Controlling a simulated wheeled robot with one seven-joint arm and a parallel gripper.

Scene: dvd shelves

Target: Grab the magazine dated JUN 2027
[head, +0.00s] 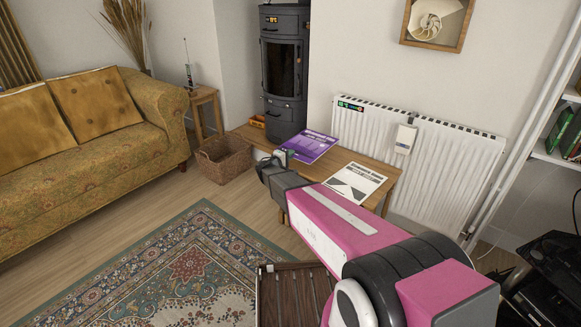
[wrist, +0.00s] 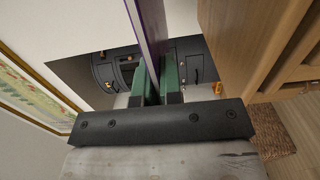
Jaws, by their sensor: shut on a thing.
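A purple magazine (head: 309,146) shows in the head view at the wooden bench, just beyond my gripper (head: 281,157). In the wrist view my gripper (wrist: 158,78) has its two green fingers shut on the purple magazine (wrist: 151,30), seen edge-on as a thin strip running up out of the picture. The fingers hide part of it. A white and black magazine (head: 355,184) lies flat on the bench to the right. The dates on both covers are too small to read.
The wooden bench (head: 384,205) stands in front of a white radiator (head: 450,160). A wicker basket (head: 224,158) is on the floor at its left end, and a dark stove (head: 284,70) stands behind. A small orange item (head: 257,121) lies at the bench's left end.

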